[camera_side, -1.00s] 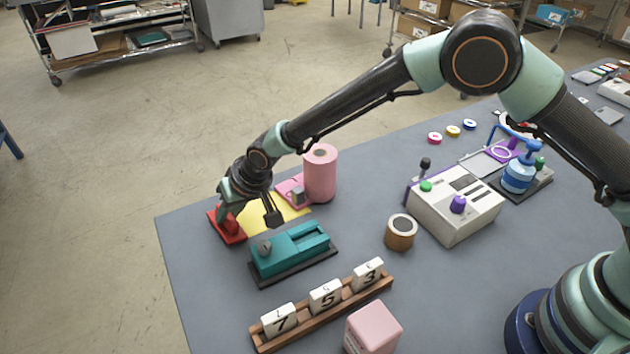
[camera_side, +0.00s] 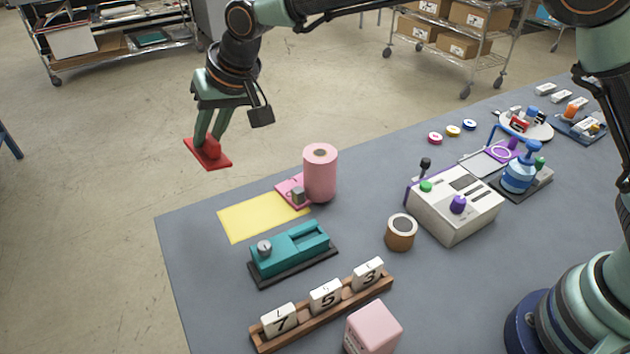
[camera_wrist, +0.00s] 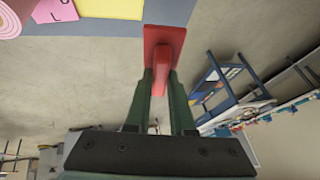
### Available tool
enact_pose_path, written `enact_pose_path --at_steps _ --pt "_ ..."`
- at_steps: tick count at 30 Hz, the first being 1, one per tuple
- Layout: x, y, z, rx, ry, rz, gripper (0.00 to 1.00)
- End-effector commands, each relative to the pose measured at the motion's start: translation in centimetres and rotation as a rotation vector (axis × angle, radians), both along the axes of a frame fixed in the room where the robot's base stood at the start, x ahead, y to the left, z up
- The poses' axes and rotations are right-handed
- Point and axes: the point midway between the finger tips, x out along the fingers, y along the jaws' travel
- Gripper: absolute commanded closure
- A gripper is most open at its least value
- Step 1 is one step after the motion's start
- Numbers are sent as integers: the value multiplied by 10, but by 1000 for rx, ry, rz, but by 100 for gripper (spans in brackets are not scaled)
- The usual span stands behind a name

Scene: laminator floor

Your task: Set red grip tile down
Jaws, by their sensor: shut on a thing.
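The red grip tile (camera_side: 209,157) is a flat red plate with a raised red grip on top. The tile hangs slightly tilted in the side view. In the wrist view the tile (camera_wrist: 165,39) shows beyond my two green fingers (camera_wrist: 161,88), which pinch its grip. The floor shows behind it, and the table edge is at the top.
The grey table (camera_side: 200,290) holds a yellow sheet (camera_side: 255,217), a pink roll on a stand (camera_side: 320,173), a teal device (camera_side: 292,250) and a number rack (camera_side: 325,305). A beige machine (camera_side: 455,208) and brown roll (camera_side: 400,232) stand to the right. The table's left corner is bare.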

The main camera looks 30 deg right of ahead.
Motion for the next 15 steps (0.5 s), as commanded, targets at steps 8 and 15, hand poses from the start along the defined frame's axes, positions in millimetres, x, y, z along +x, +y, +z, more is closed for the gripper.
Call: enact_pose_path --at_steps 8,15 --pt "19 -45 14 -21 -9 -40 100" --pt "46 -156 16 -79 -24 -124 100"
